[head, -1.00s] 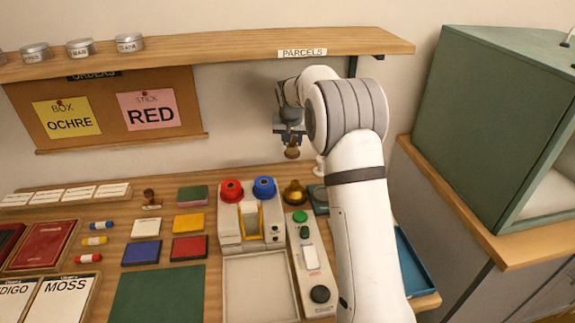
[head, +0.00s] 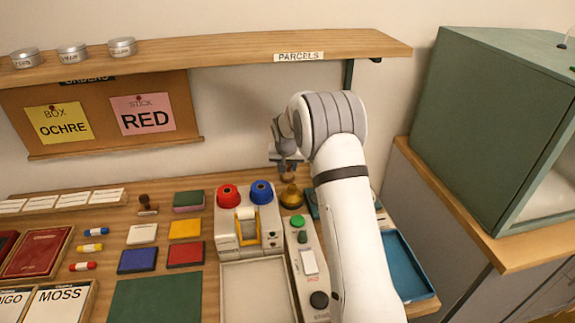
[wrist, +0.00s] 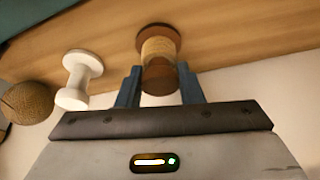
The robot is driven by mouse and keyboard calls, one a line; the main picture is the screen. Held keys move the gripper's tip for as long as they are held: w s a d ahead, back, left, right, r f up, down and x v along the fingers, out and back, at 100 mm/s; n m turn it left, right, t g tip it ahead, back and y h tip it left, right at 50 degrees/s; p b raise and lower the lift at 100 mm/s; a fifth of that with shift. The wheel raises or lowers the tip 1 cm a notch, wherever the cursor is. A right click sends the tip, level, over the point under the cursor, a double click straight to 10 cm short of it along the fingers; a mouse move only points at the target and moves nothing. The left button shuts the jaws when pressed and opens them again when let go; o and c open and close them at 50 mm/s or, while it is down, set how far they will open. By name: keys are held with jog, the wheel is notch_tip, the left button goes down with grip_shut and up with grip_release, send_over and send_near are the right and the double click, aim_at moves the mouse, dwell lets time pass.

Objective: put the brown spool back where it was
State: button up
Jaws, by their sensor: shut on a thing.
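The brown spool (wrist: 158,50), with brown flanges and pale twine wound between them, is between the two blue fingers of my gripper (wrist: 160,88) in the wrist view. The gripper is shut on its near end. In the head view my gripper (head: 287,166) is low over the back of the table, with a small brown part of the spool (head: 288,177) below it. I cannot tell whether the spool touches the wood. A white spool (wrist: 79,80) stands beside it in the wrist view, apart from the fingers.
A twine ball (wrist: 27,103) lies beyond the white spool. In the head view a brass-coloured object (head: 291,196) is just below my gripper. A tape dispenser (head: 247,228) is left, a blue tray (head: 408,267) right. The parcels shelf (head: 230,48) hangs above.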

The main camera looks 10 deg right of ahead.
jog(key=shift+r, duration=0.1)
jog(key=shift+f, duration=0.2)
jog(key=o, duration=1)
jog(key=shift+r, duration=0.2)
jog(key=shift+s+r, duration=0.1)
jog(key=shift+r, duration=0.15)
jog(key=v, duration=1.1)
jog(key=s+d+r+n, duration=0.1)
jog(key=s+r, duration=0.3)
jog(key=s, duration=0.6)
jog(key=s+r, duration=0.3)
jog(key=s, duration=0.6)
jog(key=shift+n+g+y, duration=0.5)
jog(key=shift+n+g, duration=0.3)
jog(key=shift+g, duration=0.1)
jog(key=s+f, duration=0.1)
jog(key=s, duration=0.6)
jog(key=s+f, duration=0.1)
jog(key=s, duration=1.4)
jog(key=shift+s+f+b, duration=0.3)
jog(key=shift+f+b, duration=0.1)
